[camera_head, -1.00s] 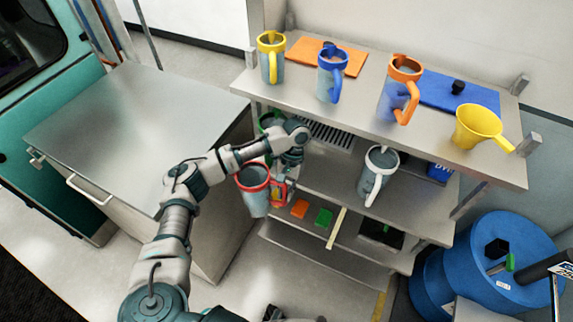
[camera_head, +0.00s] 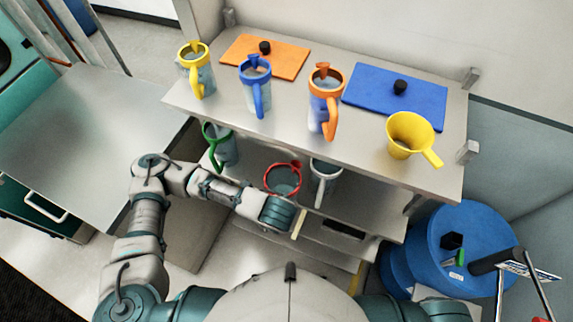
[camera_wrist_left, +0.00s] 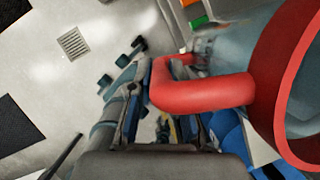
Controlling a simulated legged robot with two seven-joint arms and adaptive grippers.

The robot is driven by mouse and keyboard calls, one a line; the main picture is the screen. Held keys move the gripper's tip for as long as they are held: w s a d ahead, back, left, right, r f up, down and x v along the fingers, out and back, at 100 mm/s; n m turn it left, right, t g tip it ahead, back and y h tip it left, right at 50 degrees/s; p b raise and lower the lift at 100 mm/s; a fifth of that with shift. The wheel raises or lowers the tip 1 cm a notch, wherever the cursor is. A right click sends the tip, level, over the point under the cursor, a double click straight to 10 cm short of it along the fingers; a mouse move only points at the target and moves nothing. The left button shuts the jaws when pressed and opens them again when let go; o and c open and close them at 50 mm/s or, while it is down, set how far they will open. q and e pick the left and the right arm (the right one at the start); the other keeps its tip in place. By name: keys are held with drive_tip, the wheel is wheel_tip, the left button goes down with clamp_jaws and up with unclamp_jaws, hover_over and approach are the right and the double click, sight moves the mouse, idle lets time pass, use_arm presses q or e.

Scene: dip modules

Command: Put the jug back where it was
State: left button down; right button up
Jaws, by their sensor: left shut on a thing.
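The jug with the red rim and handle (camera_head: 283,180) is in front of the middle shelf, between the green-rimmed jug (camera_head: 220,147) and the grey-white jug (camera_head: 324,182). It looks about upright; I cannot tell whether it touches the shelf. In the left wrist view its red handle (camera_wrist_left: 210,95) lies between the fingers of my left gripper (camera_wrist_left: 160,92), which is shut on it. The jug's body and rim fill the right edge there. In the head view my left wrist hides the fingers and the jug's lower part. My right gripper is not in view.
The top shelf (camera_head: 285,127) holds yellow, blue and orange jugs, a yellow funnel (camera_head: 411,137), an orange board (camera_head: 265,58) and a blue board (camera_head: 396,95). A metal cabinet (camera_head: 80,140) stands left and a blue drum (camera_head: 465,240) right. The neighbouring jugs leave a narrow gap.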

use_arm(q)
drive_tip(key=shift+a+m, duration=0.1)
drive_tip(key=shift+m, duration=0.4)
drive_tip(key=w+a+f, duration=0.2)
drive_tip(key=w, duration=0.5)
drive_tip(key=w+a+f+p, duration=0.1)
drive_tip(key=w+a+f, duration=0.2)
drive_tip(key=w, duration=0.5)
drive_tip(key=shift+h, duration=0.3)
drive_tip(key=c, duration=1.2)
unclamp_jaws()
drive_tip(key=shift+d, duration=0.1)
drive_tip(key=shift+c, duration=0.2)
drive_tip(key=shift+o, duration=0.7)
drive_tip(key=shift+d, duration=0.3)
drive_tip(key=shift+d+r, duration=0.1)
